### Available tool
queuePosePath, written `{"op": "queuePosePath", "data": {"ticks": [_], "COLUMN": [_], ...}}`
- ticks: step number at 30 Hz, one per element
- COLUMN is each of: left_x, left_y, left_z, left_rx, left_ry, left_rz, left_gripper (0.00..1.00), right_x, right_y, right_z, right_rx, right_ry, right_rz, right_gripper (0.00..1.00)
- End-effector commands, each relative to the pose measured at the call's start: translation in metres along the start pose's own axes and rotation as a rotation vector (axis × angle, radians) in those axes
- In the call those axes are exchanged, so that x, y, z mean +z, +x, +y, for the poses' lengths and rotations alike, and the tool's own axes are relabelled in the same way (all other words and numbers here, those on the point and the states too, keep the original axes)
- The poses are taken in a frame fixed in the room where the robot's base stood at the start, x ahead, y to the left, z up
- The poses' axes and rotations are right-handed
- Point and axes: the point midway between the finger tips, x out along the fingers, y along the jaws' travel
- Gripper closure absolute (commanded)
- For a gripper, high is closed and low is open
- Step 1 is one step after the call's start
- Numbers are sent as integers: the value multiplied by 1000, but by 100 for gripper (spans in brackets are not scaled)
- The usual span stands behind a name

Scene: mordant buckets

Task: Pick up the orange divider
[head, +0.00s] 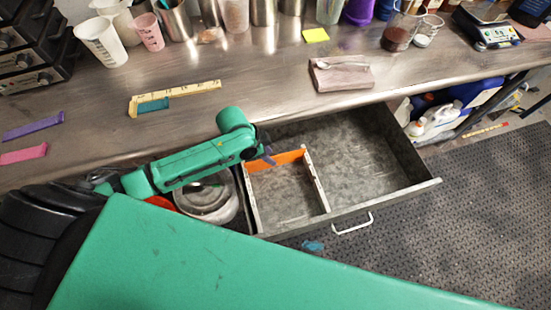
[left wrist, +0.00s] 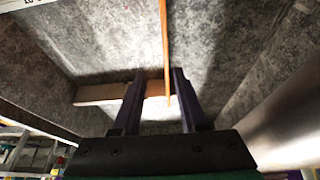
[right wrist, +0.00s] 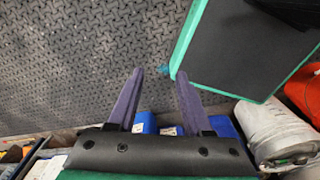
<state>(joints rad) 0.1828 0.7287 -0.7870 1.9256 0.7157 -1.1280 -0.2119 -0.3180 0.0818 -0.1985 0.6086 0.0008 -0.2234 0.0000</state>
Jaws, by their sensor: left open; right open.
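The orange divider (head: 275,160) stands upright across the open drawer (head: 348,147), near the drawer's left side. My left gripper (head: 268,154) is over the divider's left part. In the left wrist view the divider (left wrist: 165,45) shows edge-on as a thin orange strip, and the open purple fingers of my left gripper (left wrist: 158,78) are on either side of its line. I cannot tell whether the fingers touch it. My right gripper (right wrist: 158,75) is open and empty above the dark textured floor, away from the drawer.
A pale divider (head: 316,182) meets the orange one in the drawer. A round metal container (head: 212,203) is left of it. The drawer's right part is bare.

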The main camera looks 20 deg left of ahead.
Motion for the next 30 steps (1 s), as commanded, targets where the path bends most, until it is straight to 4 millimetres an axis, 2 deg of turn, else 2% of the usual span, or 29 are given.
{"op": "queuePosePath", "data": {"ticks": [1,4,9,11,14,20,21,24,30], "left_x": [-1,-1,-3,-3,-2,-2,-2,-2,-2], "left_y": [10,22,48,60,74,76,75,75,75], "left_z": [0,-1,-3,-3,-3,-3,-3,-3,-3], "left_rx": [1,-2,-1,-1,-2,-2,-2,-2,-2], "left_ry": [-2,0,-1,0,0,1,1,1,1], "left_rz": [2,2,1,0,1,2,2,1,2], "left_gripper": [57,57,57,57,57,57,65,100,100], "right_x": [4,3,-28,-33,-32,-20,-18,-18,-18], "right_y": [0,0,-5,-4,-3,-2,-2,-2,-2], "right_z": [-1,-1,4,4,3,0,0,0,0], "right_rx": [-1,-1,5,5,4,1,0,0,0], "right_ry": [0,-1,-2,-2,-2,-2,-2,-2,-2], "right_rz": [-6,-3,46,56,53,33,31,30,30], "right_gripper": [50,50,50,50,50,50,50,50,50]}}
